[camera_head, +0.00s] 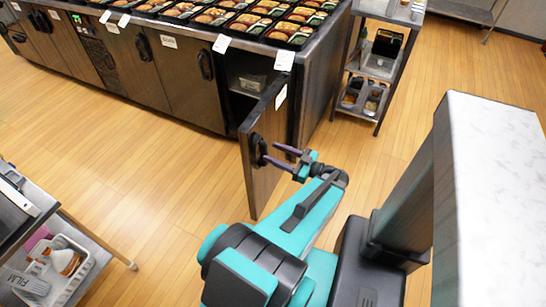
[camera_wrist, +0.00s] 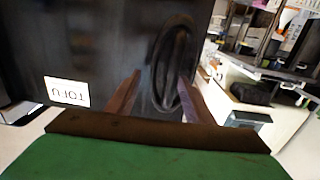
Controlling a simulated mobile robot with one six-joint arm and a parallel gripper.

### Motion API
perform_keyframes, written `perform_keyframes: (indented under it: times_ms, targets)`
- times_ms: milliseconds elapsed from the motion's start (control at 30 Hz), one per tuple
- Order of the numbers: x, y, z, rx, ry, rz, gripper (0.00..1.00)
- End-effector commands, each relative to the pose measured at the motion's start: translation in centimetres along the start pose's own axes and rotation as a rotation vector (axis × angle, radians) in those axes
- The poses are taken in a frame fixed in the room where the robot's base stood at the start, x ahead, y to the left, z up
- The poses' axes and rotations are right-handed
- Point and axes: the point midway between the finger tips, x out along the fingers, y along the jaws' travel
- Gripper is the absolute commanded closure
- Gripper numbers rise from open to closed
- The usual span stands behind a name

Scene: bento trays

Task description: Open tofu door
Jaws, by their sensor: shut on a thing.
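The tofu door (camera_head: 264,185) stands swung open, jutting out from the right end of the counter cabinet. In the wrist view the door (camera_wrist: 90,45) fills the left and middle, with its white TOFU label (camera_wrist: 67,92) upside down. Its dark oval handle (camera_head: 255,150) is on the outer face near the free edge; it also shows in the wrist view (camera_wrist: 178,50). My gripper (camera_head: 272,154) is at the handle, its two fingers either side of the grip. In the wrist view my gripper (camera_wrist: 158,80) is shut on the handle; the exact contact is hard to see.
Bento trays (camera_head: 288,34) line the counter top. A shelf cart (camera_head: 368,65) stands right of the cabinet. A cart with a white basket (camera_head: 62,278) is at lower left. Wooden floor left of the door is clear.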

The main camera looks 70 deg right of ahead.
Motion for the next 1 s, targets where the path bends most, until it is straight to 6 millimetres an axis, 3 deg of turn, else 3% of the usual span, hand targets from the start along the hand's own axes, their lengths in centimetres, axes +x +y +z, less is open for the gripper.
perform_keyframes:
  times_ms: [633,1000]
  targets:
    - [0.3,0.0,-0.1,-0.002,0.004,0.006,0.66]
    - [-2.6,0.0,-0.1,-0.003,0.004,0.007,0.66]
